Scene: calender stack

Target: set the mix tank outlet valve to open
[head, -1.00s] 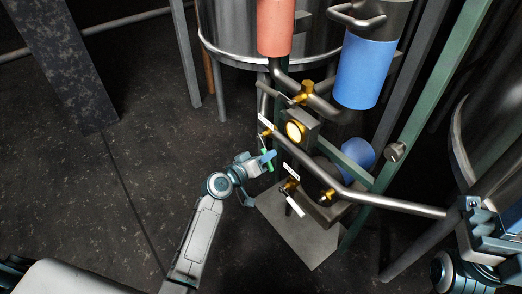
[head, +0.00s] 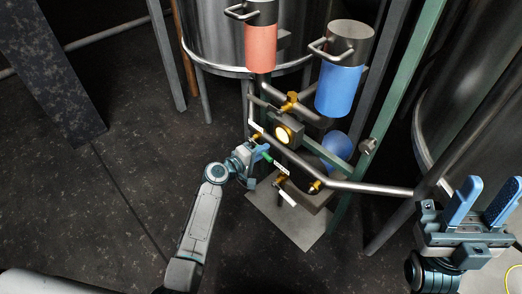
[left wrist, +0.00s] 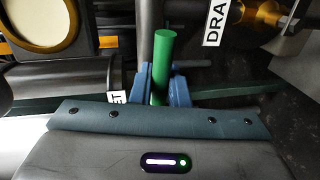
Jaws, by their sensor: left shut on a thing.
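A green lever handle (head: 267,156) sits on the pipework below the round lit lamp. My left gripper (head: 253,172) is at this handle, and its blue fingers are shut on it. In the left wrist view the green handle (left wrist: 163,62) stands upright between the two blue fingertips (left wrist: 161,88). A white label ending in "T" (left wrist: 117,97) is partly hidden beside the gripper. The handle's pivot is hard to make out. My right gripper (head: 483,205) is open and empty at the right edge, away from the valves.
A white-handled valve (head: 287,198) is just below, and a label starting "DRA" (left wrist: 215,22) shows in the wrist view. A slanted pipe (head: 350,187) and a green post (head: 395,110) stand to the right. Red (head: 262,50) and blue (head: 340,90) cylinders are above.

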